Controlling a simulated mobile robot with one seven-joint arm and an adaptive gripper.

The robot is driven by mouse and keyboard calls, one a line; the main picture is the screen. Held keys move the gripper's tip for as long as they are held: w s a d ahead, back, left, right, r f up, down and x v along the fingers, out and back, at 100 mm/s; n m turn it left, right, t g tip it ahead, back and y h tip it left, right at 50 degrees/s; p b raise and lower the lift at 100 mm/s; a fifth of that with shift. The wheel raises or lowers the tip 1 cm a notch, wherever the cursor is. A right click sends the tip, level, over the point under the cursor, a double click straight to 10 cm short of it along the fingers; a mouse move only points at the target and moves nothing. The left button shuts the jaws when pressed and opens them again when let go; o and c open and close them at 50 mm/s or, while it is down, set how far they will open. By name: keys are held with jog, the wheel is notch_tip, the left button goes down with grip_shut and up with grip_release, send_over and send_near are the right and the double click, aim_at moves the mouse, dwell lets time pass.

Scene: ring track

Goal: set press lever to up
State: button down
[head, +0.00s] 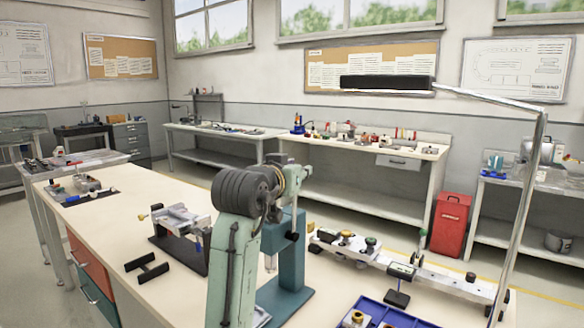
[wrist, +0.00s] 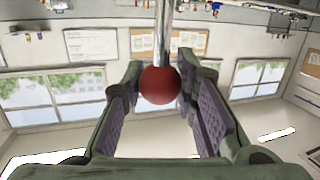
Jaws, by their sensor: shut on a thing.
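The press (head: 291,250) is a teal column on a teal base on the near bench, partly hidden behind my mint-green arm in the head view. In the wrist view the lever's red ball knob (wrist: 160,86) sits between the fingers of my gripper (wrist: 161,66), at the end of a shiny metal rod (wrist: 163,35). My gripper is shut on the knob, with purple-grey pads on either side. In the head view the knob and fingers are hidden or too small to make out, so the lever's angle is unclear.
A metal vise-like fixture (head: 182,218) and a black H-shaped piece (head: 147,267) lie left of the press. A rail with knobs (head: 400,262) and a blue tray (head: 372,308) lie to the right. A lamp arm (head: 525,190) rises at the right.

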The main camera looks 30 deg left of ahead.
jog(key=shift+w+d+f+g+p, duration=0.2)
jog(key=shift+w+g+p, duration=0.15)
jog(key=shift+w, duration=0.2)
jog(key=shift+w+d+f+g+p, duration=0.1)
jog(key=shift+w+f+g+p, duration=0.1)
jog(key=shift+w+g, duration=0.25)
jog(key=c, duration=1.3)
grip_release()
jog(key=shift+r, duration=0.1)
jog(key=shift+a, duration=0.1)
jog(key=v, duration=1.2)
jog(key=shift+a, duration=0.1)
